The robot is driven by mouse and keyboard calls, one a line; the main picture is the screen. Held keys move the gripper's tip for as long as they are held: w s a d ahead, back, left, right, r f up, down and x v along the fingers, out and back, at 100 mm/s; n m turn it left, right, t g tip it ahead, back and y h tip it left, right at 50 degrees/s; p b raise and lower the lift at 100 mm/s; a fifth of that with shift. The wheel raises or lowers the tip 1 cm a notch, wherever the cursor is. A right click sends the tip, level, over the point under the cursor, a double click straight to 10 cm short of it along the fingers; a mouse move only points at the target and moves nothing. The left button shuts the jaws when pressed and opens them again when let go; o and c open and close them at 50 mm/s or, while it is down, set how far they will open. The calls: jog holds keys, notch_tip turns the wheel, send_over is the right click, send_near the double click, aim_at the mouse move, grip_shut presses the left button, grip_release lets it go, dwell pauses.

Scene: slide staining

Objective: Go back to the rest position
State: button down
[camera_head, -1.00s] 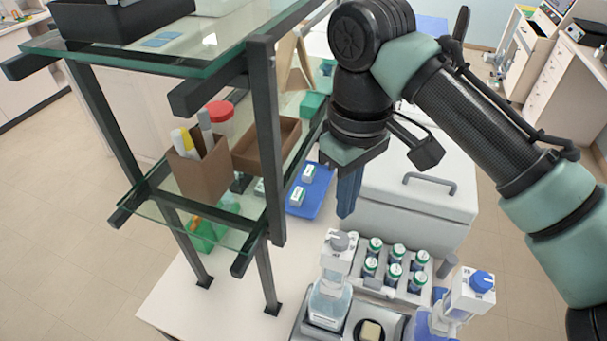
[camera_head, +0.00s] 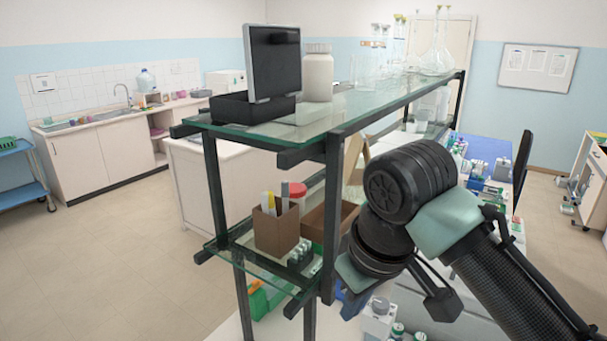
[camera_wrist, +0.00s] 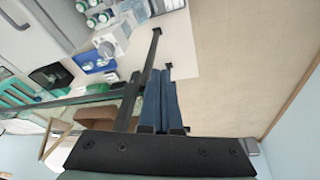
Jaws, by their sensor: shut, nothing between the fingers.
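My gripper (camera_head: 352,303) points down just right of the shelf's front post in the head view, partly cut off by my arm's wrist links. In the wrist view my gripper (camera_wrist: 160,75) shows two blue fingers close together, shut with nothing between them. The glass shelf rack (camera_head: 330,190) stands directly left of my arm in the head view. The gap between them is hard to judge.
The shelf carries a brown pen box (camera_head: 276,230), a white jar (camera_head: 317,75) and a dark-framed screen (camera_head: 273,60). Bottles (camera_wrist: 103,15) and a white-capped dispenser (camera_wrist: 112,40) stand on the bench below. Open floor (camera_head: 110,250) lies left.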

jog(key=w+a+r+n+t+y+b, duration=0.1)
jog(key=w+a+r+t+y+b, duration=0.15)
jog(key=a+r+t, duration=0.4)
jog(key=w+a+r+n+t+y+b, duration=0.1)
jog(key=w+a+r+t+y, duration=0.2)
jog(key=a, duration=0.7)
jog(key=s+a+r+t+y+b, duration=0.1)
jog(key=s+r+t, duration=0.1)
jog(key=r, duration=0.4)
jog(key=s+a+r+t+y+b, duration=0.1)
jog(key=s+r+t+y, duration=0.15)
jog(key=r, duration=0.35)
jog(key=s+d+r+m+t+h+b, duration=0.2)
jog(key=s+d+r+m+t+h, duration=0.3)
jog(key=s+d+m+t+h, duration=0.3)
jog(key=s+d+t+h, duration=0.2)
jog(key=s+d, duration=0.1)
jog(key=d, duration=0.1)
jog(key=shift+m+b, duration=0.3)
jog(key=shift+a+r, duration=0.1)
